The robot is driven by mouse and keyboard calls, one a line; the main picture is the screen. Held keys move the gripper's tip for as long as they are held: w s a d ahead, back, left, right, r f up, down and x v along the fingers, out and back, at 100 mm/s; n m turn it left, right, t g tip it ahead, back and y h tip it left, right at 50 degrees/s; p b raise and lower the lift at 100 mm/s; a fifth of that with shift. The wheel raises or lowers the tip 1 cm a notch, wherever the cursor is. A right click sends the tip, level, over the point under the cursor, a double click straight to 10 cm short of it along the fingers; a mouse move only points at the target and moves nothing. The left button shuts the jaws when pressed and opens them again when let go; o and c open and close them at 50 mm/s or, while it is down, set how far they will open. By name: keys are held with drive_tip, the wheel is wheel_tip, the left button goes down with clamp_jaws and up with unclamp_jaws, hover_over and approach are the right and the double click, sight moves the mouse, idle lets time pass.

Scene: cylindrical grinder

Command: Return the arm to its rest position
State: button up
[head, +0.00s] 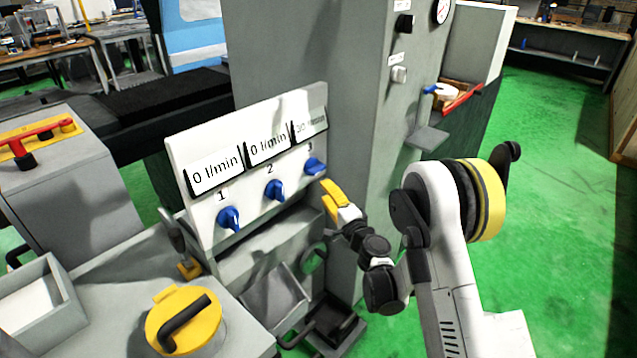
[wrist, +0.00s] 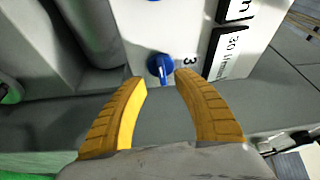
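My arm (head: 445,240) reaches in from the right side of the head view. Its yellow-fingered gripper (head: 328,190) is just below and to the right of the blue knob 3 (head: 315,166) on the white panel (head: 245,235). In the wrist view my gripper (wrist: 161,82) is open, its two yellow fingers apart with nothing between them. Knob 3 (wrist: 160,67) shows just beyond the fingertips, and I cannot tell whether it touches them. Knob 1 (head: 229,219) and knob 2 (head: 274,190) are to the left on the same panel.
The tall grey machine cabinet (head: 300,60) stands behind the panel. A yellow-capped cylinder (head: 185,322) with a black handle stands at the front left. Green floor (head: 555,190) is clear at right.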

drive_tip(key=shift+v, duration=0.9)
drive_tip(key=s+r+n+g, duration=0.2)
drive_tip(key=s+r+n, duration=0.15)
drive_tip(key=r, duration=0.65)
drive_tip(key=s+d+r+n+g+h, duration=0.25)
drive_tip(key=s+d+r+n, duration=0.3)
drive_tip(key=s, duration=0.45)
drive_tip(key=s+d+f+g+h, duration=0.1)
drive_tip(key=s+d+h, duration=0.1)
drive_tip(key=s+d, duration=0.3)
drive_tip(key=s+d+f+n+g+h, duration=0.1)
drive_tip(key=s+d, duration=0.4)
drive_tip(key=s, duration=0.6)
drive_tip(key=s+d+f+n+g+h, duration=0.1)
drive_tip(key=s+d+g+h, duration=0.1)
drive_tip(key=s+d, duration=0.3)
drive_tip(key=s+h, duration=0.1)
drive_tip(key=s, duration=0.3)
drive_tip(key=shift+d+f+h, duration=0.35)
drive_tip(key=shift+f, duration=0.05)
